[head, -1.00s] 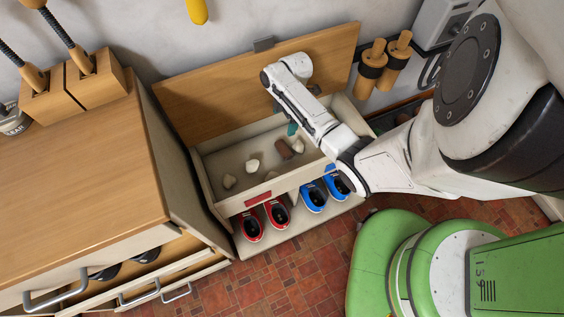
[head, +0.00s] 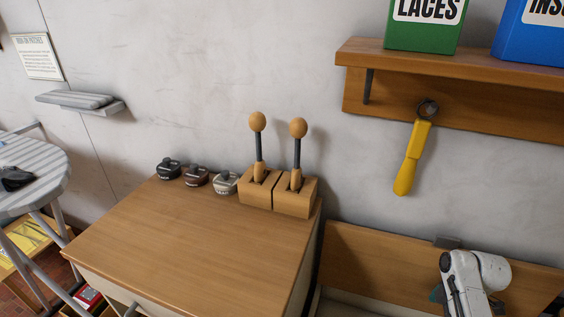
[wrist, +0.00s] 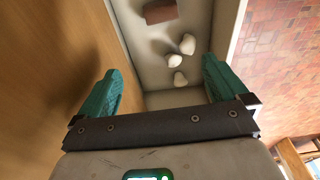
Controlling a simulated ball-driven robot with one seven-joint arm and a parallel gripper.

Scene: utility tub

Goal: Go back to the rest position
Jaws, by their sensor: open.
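My gripper (wrist: 160,84) is open in the wrist view, with its two teal fingers wide apart and nothing between them. It points down over an open pale tub (wrist: 197,98) with a wooden panel along one side. In the tub lie a brown block (wrist: 160,12) and several white lumps (wrist: 174,60), beyond the fingertips and apart from them. In the head view, part of my white arm (head: 466,284) shows at the lower right, in front of the raised wooden panel (head: 362,262). The fingers are mostly hidden or out of frame there.
A wooden cabinet (head: 190,240) stands left of the tub, bearing several small tins (head: 196,177) and two wooden blocks with knobbed sticks (head: 293,195). A wall shelf (head: 450,95) holds green and blue boxes. A yellow-handled tool (head: 411,160) hangs below it.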

